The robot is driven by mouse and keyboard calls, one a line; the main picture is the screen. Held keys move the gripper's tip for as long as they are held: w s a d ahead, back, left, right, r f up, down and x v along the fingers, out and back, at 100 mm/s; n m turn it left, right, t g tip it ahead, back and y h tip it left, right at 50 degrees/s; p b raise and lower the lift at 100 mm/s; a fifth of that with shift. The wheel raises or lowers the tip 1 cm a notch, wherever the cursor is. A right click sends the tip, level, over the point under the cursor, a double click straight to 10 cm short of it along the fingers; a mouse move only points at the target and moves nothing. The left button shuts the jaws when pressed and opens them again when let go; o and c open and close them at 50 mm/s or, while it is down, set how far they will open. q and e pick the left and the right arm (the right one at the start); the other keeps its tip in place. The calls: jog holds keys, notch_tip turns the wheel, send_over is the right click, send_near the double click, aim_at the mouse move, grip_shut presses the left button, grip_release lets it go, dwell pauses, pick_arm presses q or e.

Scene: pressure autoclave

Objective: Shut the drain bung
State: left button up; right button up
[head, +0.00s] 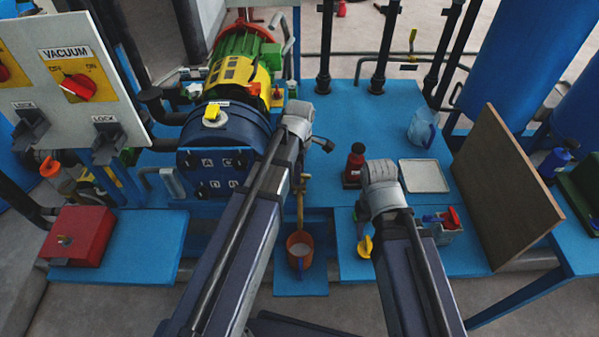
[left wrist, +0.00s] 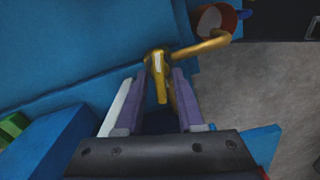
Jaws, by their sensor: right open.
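The drain shows as a brass pipe (head: 300,212) running toward an orange-brown cup (head: 299,243). In the left wrist view, a brass drain bung or lever (left wrist: 160,75) sits at the pipe's end, and the cup (left wrist: 215,18) is at the top right. My left gripper (left wrist: 162,80) is open, with its two fingers on either side of the brass lever; a small gap seems to show. In the head view my left wrist hides most of the lever and the fingertips (head: 299,178). My right gripper (head: 362,222) is open near a yellow-handled item (head: 365,244).
A blue autoclave (head: 225,135) stands left of my left wrist. A red bottle (head: 355,162), a pale tray (head: 424,176), a clear jug (head: 422,128) and a brown board (head: 505,190) are on the right. A red box (head: 78,236) is at the left.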

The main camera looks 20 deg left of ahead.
pick_arm(q)
grip_shut()
